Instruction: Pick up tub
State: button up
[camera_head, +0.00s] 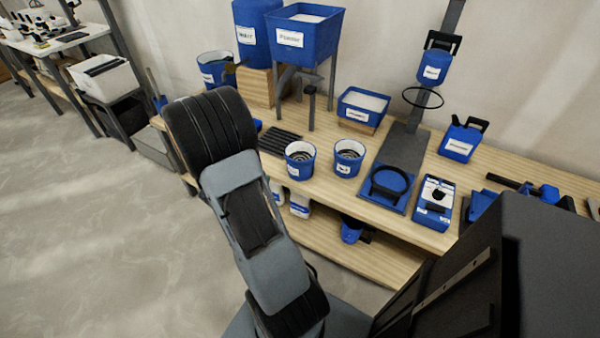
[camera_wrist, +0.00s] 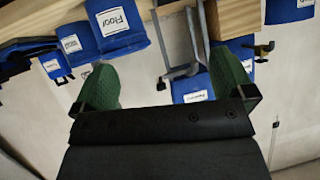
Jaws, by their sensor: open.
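The frames do not make clear which container is the tub. In the head view, a low rectangular blue tub with pale contents (camera_head: 362,106) sits on a wooden block at the bench's back. Two round blue tubs, a left one (camera_head: 299,160) and a right one (camera_head: 348,158), stand side by side nearer the front edge. My gripper (camera_wrist: 163,63) shows in the wrist view with its green-padded fingers wide apart and nothing held between them. A blue labelled container (camera_wrist: 190,88) shows beyond the fingers. In the head view my arm hides the gripper.
The wooden bench (camera_head: 410,225) has a lower shelf. A large blue hopper (camera_head: 305,35) stands on legs at the back. A blue stand base (camera_head: 388,188) and a scale-like blue device (camera_head: 434,203) sit to the right. Blue "Floor" packaging (camera_wrist: 118,22) shows in the wrist view. Open floor lies left.

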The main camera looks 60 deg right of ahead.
aim_at(292, 170)
jog(key=s+d+f+g, duration=0.1)
jog(key=s+d+f, duration=0.1)
jog(key=d, duration=0.1)
jog(key=s+d+f+m+g+h+b, duration=0.1)
jog(key=d+f, duration=0.1)
jog(key=d, duration=0.1)
jog(key=s+d+f+g+b, duration=0.1)
jog(key=s+d, duration=0.1)
jog(key=d, duration=0.1)
jog(key=shift+s+d+f+m+g, duration=0.2)
jog(key=shift+s+f+m+g, duration=0.1)
jog(key=shift+s+f+m, duration=0.1)
jog(key=shift+b+x, duration=0.65)
jog(key=shift+x, duration=2.4)
jog(key=shift+r, duration=0.1)
jog(key=shift+c, duration=0.5)
jog(key=c, duration=1)
jog(key=shift+w+d+h, duration=0.1)
jog(key=shift+h, duration=0.2)
jog(key=shift+c, duration=0.2)
